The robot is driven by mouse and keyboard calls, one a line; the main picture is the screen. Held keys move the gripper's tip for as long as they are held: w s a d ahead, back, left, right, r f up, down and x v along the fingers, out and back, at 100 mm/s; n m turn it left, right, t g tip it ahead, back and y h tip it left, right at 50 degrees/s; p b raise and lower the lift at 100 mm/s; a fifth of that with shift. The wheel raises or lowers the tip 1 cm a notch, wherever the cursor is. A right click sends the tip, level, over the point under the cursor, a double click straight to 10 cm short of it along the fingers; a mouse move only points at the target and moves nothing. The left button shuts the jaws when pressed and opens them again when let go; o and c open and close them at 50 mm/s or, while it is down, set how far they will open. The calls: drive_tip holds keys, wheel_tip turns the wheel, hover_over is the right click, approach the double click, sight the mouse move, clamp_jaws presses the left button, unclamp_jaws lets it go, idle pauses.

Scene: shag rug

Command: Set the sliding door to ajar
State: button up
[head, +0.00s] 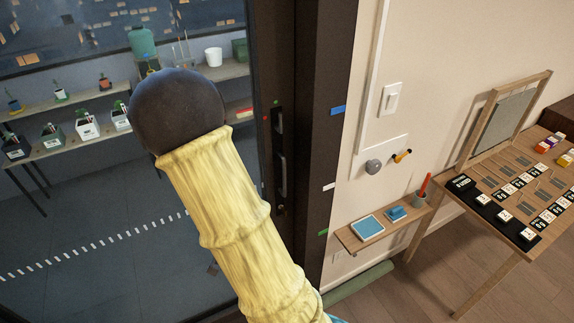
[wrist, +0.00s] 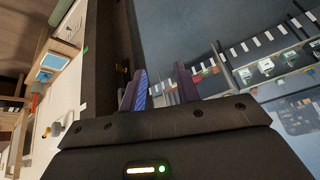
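The sliding door (head: 267,60) is a dark-framed glass panel in the head view. Its stile carries a dark recessed plate and an upright bar handle (head: 281,172). The stile stands beside a dark jamb (head: 320,150), and I see no clear gap between them. My yellow-sleeved arm with a dark round joint crosses in front of the glass and hides part of the door. My gripper (wrist: 161,82) shows in the wrist view with its two fingers apart and nothing between them. The dark door framing is just left of and beyond the fingers; I cannot tell whether they touch it.
Blue, white and green tape marks sit on the jamb. Right of it are a light switch (head: 391,98), a small wall shelf (head: 350,239) and a wooden table (head: 520,252) with tiles. Behind the glass are shelves (head: 75,142) with pots and boxes.

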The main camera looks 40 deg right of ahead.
drive_tip(key=d+f+m+t+h, duration=0.1)
drive_tip(key=d+f+m+h, duration=0.3)
drive_tip(key=d, duration=0.6)
drive_tip(key=s+d+r+n+t+h+p, duration=0.1)
drive_tip(key=s+d+r+n+t+h, duration=0.1)
drive_tip(key=d+r+t+h, duration=0.3)
drive_tip(key=shift+d+h+p, duration=0.3)
drive_tip(key=shift+d+h, duration=0.15)
drive_tip(key=shift+h, duration=0.15)
